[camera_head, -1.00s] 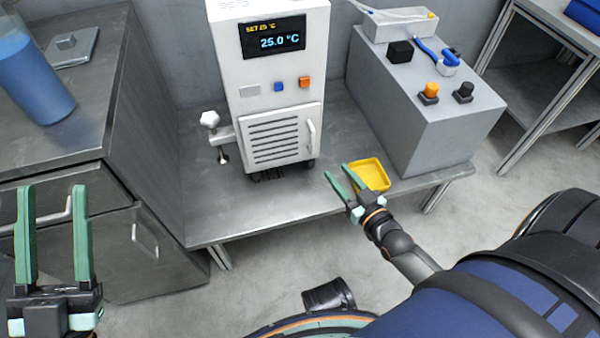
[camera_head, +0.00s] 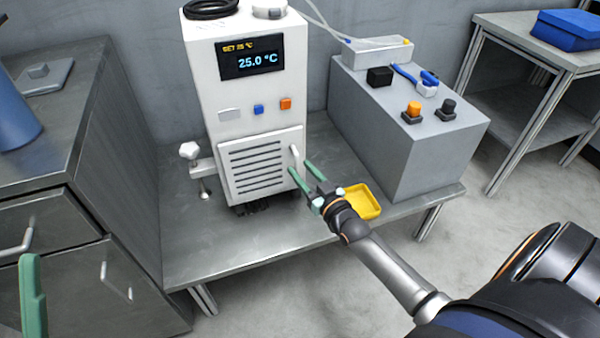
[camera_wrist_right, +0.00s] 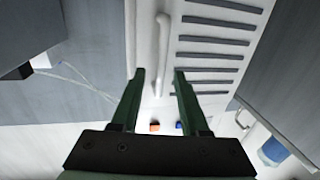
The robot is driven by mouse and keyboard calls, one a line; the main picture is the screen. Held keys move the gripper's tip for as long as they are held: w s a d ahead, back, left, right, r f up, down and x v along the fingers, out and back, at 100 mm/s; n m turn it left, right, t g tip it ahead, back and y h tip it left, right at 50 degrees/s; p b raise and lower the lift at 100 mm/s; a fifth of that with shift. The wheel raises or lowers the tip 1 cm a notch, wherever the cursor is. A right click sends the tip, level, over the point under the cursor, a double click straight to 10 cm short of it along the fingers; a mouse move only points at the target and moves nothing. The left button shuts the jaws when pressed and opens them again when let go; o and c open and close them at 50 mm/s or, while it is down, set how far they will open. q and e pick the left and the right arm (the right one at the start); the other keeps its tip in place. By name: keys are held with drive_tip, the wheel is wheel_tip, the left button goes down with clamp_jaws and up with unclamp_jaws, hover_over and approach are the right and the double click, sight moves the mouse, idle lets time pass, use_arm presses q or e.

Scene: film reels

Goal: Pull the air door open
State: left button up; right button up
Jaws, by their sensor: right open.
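The air door (camera_head: 262,166) is a white slatted panel low on the front of the white unit (camera_head: 235,100), and it looks closed. Its upright white handle (camera_head: 295,156) is near the door's right edge. My right gripper (camera_head: 306,170) is open, its green fingertips at the handle's lower part in the head view. In the right wrist view the handle (camera_wrist_right: 162,50) lies ahead, its near end between the open fingertips (camera_wrist_right: 160,72). I cannot tell whether they touch it. My left gripper shows only one green finger (camera_head: 33,295) at the lower left, with no second finger beside it.
A yellow tray (camera_head: 361,202) lies on the metal bench (camera_head: 240,252) by my right gripper. A grey box (camera_head: 405,140) with knobs stands to the right. A clamp (camera_head: 195,165) sits left of the door. The bench front is clear.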

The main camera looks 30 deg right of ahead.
drive_tip(key=shift+w, duration=0.7)
drive_tip(key=shift+c, duration=0.3)
clamp_jaws()
idle(0.7)
